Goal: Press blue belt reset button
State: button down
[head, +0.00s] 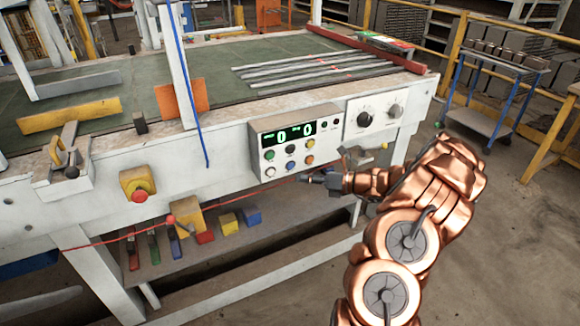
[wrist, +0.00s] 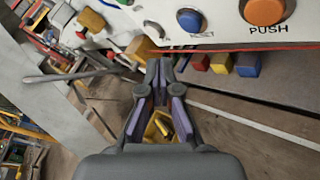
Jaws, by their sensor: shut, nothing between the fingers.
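The control box (head: 262,163) is on the front of the conveyor table, with two green zero displays and several coloured buttons. The blue button (head: 291,165) is in its lower row, left of the orange button (head: 309,160). In the wrist view the blue button (wrist: 189,19) sits above and right of my fingertips, with a partly readable RESET label below it. My gripper (head: 304,178) is just below the box's lower right. In the wrist view my gripper (wrist: 160,68) is shut and empty, apart from the blue button.
The orange button marked PUSH (wrist: 264,11) is close beside the blue one. A red emergency button (head: 139,196) is on the table front at left. Coloured blocks (head: 229,221) lie on the lower shelf. Two dials (head: 365,118) are right of the box.

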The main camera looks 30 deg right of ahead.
jog(key=shift+s+a, duration=0.1)
jog(key=shift+s, duration=0.85)
jog(key=s+a+r+n+g, duration=0.35)
jog(key=a+n, duration=0.25)
jog(key=a, duration=0.3)
jog(key=s+a+r+n+g+y+p, duration=0.1)
jog(key=s+a+r+n+g, duration=0.25)
jog(key=a+n, duration=0.4)
jog(key=s+a+r+n+g, duration=0.3)
jog(key=s+a+n+g, duration=0.15)
jog(key=a, duration=0.65)
jog(key=s+a+n+g+h, duration=0.1)
jog(key=s+n+g+h, duration=0.1)
jog(key=s+n+h, duration=0.5)
jog(key=s+a+n+g+h, duration=0.15)
jog(key=s+n, duration=0.35)
jog(key=s, duration=0.6)
jog(key=s+d+n+h+p, duration=0.1)
jog(key=s+d+n+h, duration=0.2)
jog(key=s+d+n, duration=0.2)
jog(key=shift+s+r+t, duration=0.3)
jog(key=shift+s+r, duration=0.05)
jog(key=shift+s, duration=0.25)
